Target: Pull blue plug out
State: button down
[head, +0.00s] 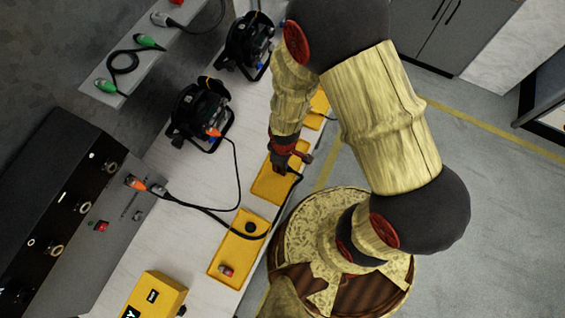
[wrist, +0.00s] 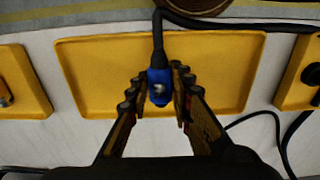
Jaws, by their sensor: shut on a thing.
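The blue plug (wrist: 159,88) is between the fingers of my gripper (wrist: 156,101) in the wrist view, with its black cable (wrist: 158,45) leading away toward the top. My gripper is shut on it, over a flat yellow tray (wrist: 90,70). I cannot tell whether the plug touches the tray. In the head view my gripper (head: 281,171) is over the same yellow tray (head: 266,190) on the white bench, and it hides the plug there. A black cable bends away on the tray's right side.
Another yellow tray (head: 231,257) holds a small red item and a round black one. A black lamp (head: 197,112) with an orange plug stands on the white bench (head: 190,225). A grey panel (head: 110,200) is at left. Green plugs lie on a shelf (head: 112,97).

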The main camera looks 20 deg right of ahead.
jog(key=c, duration=1.5)
grip_release()
notch_tip(320, 180, up, 12)
jog(key=shift+s+d, duration=0.1)
jog(key=s+d+r+m+t+b, duration=0.1)
jog(key=d+r+m, duration=0.3)
jog(key=r, duration=0.8)
jog(key=s+d+r+m+t+b, duration=0.2)
jog(key=d+r+m+t+b, duration=0.2)
jog(key=r, duration=0.9)
jog(key=shift+s+d+r+m, duration=0.2)
jog(key=shift+d+m, duration=0.4)
jog(key=shift+m, duration=0.4)
